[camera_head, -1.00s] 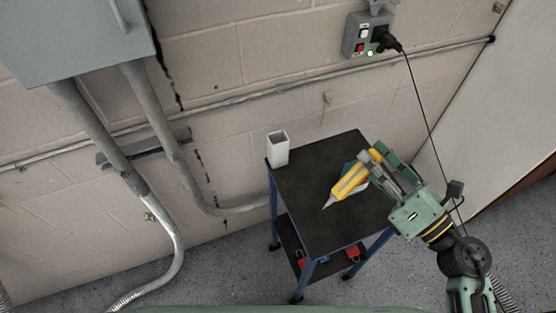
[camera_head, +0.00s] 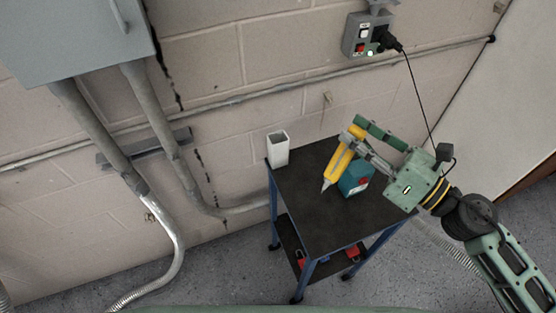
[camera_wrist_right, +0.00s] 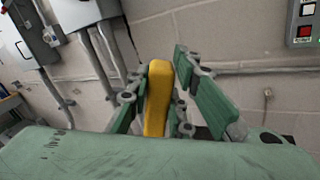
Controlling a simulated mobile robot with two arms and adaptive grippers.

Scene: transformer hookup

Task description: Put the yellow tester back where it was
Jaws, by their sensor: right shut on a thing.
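The yellow tester (camera_head: 338,167) has a pointed grey tip that slants down to the left over the cart's top. My right gripper (camera_head: 352,137) is shut on its upper end. In the right wrist view the yellow tester (camera_wrist_right: 157,95) stands between the two green fingers of my right gripper (camera_wrist_right: 160,90). I cannot tell whether its tip touches the cart top. A white open-topped holder (camera_head: 278,148) stands at the cart's back left corner, left of the tester. My left gripper does not show.
A teal box (camera_head: 356,178) sits on the black-topped cart (camera_head: 318,222) just right of the tester. Red and blue items lie on the lower shelf. A wall socket box (camera_head: 366,36) with a black plug and hanging cable is behind my right arm. The cart top's front is clear.

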